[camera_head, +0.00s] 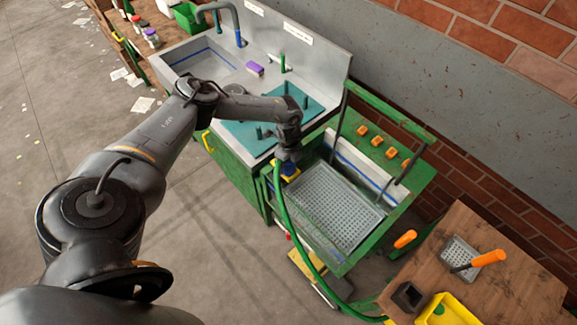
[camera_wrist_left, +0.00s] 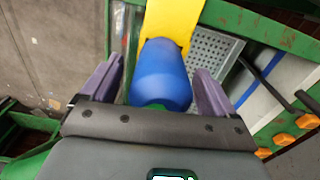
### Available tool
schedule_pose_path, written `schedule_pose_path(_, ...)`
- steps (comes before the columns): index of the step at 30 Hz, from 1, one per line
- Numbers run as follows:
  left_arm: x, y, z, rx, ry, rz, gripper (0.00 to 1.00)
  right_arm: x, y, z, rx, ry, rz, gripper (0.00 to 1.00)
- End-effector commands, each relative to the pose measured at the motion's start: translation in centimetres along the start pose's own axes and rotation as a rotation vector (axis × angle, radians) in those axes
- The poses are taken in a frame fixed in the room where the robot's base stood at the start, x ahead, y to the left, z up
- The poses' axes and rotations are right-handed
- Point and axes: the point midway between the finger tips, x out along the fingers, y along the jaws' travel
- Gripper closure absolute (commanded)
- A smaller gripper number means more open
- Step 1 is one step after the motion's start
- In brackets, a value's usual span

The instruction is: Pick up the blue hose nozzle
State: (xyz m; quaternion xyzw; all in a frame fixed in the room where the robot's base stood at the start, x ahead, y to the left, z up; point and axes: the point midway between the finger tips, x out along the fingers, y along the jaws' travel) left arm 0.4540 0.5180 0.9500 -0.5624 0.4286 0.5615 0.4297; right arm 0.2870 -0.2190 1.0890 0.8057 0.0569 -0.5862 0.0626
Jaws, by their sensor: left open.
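The blue hose nozzle (camera_wrist_left: 161,76) sits between the two fingers of my left gripper (camera_wrist_left: 157,88) in the left wrist view. The fingers are open, with one on each side of it and a visible gap on both sides. A yellow piece (camera_wrist_left: 170,18) is just beyond the nozzle. In the head view my left gripper (camera_head: 287,157) reaches down to the nozzle's place at the left end of the green-framed basin. Little of the nozzle shows there, beside the yellow piece (camera_head: 291,172). My right gripper is in neither view.
A green hose (camera_head: 296,232) curves from beside the gripper down to the lower right. A perforated grey tray (camera_head: 338,205) lies in the green-framed basin. A sink (camera_head: 208,58) and teal board (camera_head: 250,138) are behind. A wooden table (camera_head: 470,235) stands at right.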

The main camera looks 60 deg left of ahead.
Motion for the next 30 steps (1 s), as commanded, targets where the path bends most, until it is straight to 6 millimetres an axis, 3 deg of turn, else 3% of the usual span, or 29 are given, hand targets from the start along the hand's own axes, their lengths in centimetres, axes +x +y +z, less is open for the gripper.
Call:
schedule_pose_path(5,-0.01,-0.01,-0.01,0.0,0.0,0.0,0.13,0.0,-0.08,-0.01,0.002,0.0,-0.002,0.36)
schedule_pose_path(18,-0.06,-0.05,-0.01,-0.001,0.0,-0.001,0.81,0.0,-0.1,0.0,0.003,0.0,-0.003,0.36)
schedule_pose_path(30,-0.69,-0.11,0.01,-0.002,0.0,-0.002,0.82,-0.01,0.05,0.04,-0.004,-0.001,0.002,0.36)
